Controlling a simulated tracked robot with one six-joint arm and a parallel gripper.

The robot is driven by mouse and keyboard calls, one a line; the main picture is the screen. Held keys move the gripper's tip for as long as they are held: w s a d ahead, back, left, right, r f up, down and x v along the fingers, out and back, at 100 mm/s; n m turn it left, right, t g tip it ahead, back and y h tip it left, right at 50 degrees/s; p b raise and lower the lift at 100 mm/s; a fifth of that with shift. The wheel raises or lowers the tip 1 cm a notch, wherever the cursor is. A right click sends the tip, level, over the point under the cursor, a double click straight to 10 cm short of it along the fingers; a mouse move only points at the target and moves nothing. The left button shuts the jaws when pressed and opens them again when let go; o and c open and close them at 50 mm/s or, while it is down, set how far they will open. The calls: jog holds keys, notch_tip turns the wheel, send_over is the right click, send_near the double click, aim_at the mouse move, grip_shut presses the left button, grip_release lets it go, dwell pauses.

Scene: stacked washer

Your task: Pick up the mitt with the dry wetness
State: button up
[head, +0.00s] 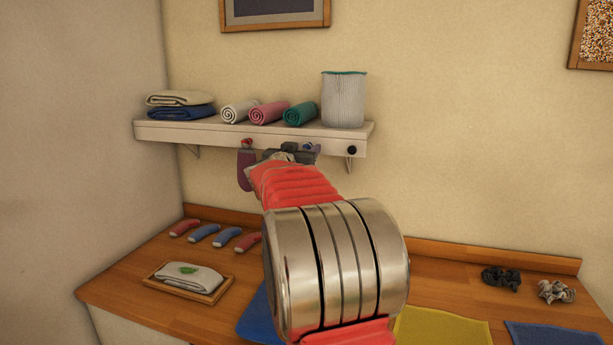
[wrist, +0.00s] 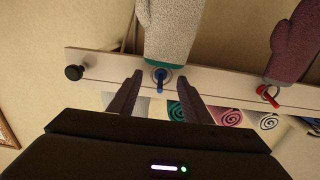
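A light grey speckled mitt (wrist: 182,30) hangs by its loop on a blue peg (wrist: 160,77) under the shelf, shown upside down in the wrist view. My arm hides its body in the head view. A purple mitt (wrist: 296,45) hangs beside it on a red peg (wrist: 268,93); it also shows in the head view (head: 246,170). My gripper (wrist: 157,92) is open and empty, its fingers on either side of the blue peg area; I cannot tell if they touch anything. It also shows in the head view (head: 290,154). Wetness is not clearly readable.
The wall shelf (head: 180,132) holds folded cloths (head: 180,105), rolled towels (head: 267,112) and a white basket (head: 344,100). A bare black peg (head: 352,150) is at its right. The counter (head: 120,290) below holds a tray (head: 160,286), small items, mats and scrunchies (head: 501,279).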

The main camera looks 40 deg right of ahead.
grip_shut()
dwell(0.3)
dwell(0.3)
jog(key=shift+r, duration=0.25)
jog(key=v, duration=1.8)
